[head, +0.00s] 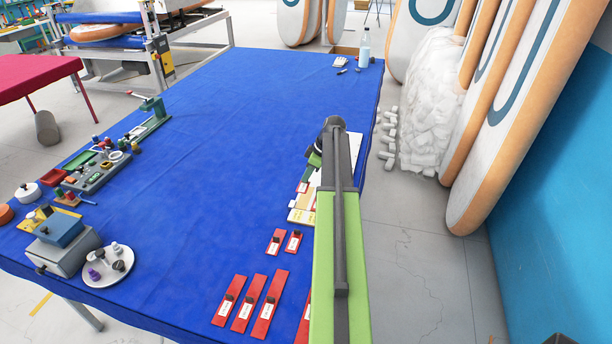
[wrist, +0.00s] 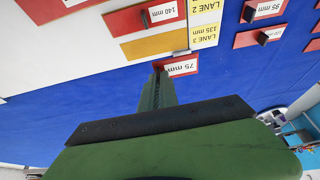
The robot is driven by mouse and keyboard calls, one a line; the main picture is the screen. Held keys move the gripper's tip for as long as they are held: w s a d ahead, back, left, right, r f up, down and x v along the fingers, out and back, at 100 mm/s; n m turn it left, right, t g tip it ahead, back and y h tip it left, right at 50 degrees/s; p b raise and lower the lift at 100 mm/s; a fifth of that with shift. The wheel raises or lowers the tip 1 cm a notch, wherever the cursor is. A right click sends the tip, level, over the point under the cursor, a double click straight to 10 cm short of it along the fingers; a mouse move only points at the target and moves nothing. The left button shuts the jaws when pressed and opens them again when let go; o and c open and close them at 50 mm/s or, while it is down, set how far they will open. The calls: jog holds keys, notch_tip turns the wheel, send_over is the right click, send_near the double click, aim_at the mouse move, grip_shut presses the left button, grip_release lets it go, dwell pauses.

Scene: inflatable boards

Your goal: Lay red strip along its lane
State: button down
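A red strip labelled "75 mm" (wrist: 182,66) is at my gripper's tip in the wrist view, beside the edge of the lane board (wrist: 180,41). My gripper (wrist: 158,78) has its narrow green fingers together at the strip's left end, where its dark knob would be; the tip covers it. Whether the strip is lifted or touches the cloth is unclear. The board has labels "LANE 2" and "LANE 3 135 mm" and a yellow bar (wrist: 156,43). A red strip labelled "140 mm" (wrist: 150,16) lies on the board. In the head view my arm partly hides the board (head: 297,216).
Other red strips lie apart on the blue table (head: 210,130), two short ones (head: 275,241) and several longer ones (head: 268,305) near the front. A 95 mm strip (wrist: 265,9) shows beside the board. The table's middle is clear. Tools and a plate (head: 108,268) stand left.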

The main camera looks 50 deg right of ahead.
jog(key=shift+s+f+b, duration=0.1)
jog(key=shift+f+b, duration=3.25)
jog(key=shift+f, duration=0.1)
jog(key=shift+f+b, duration=0.55)
jog(key=c, duration=1.1)
grip_release()
jog(key=shift+w, duration=0.2)
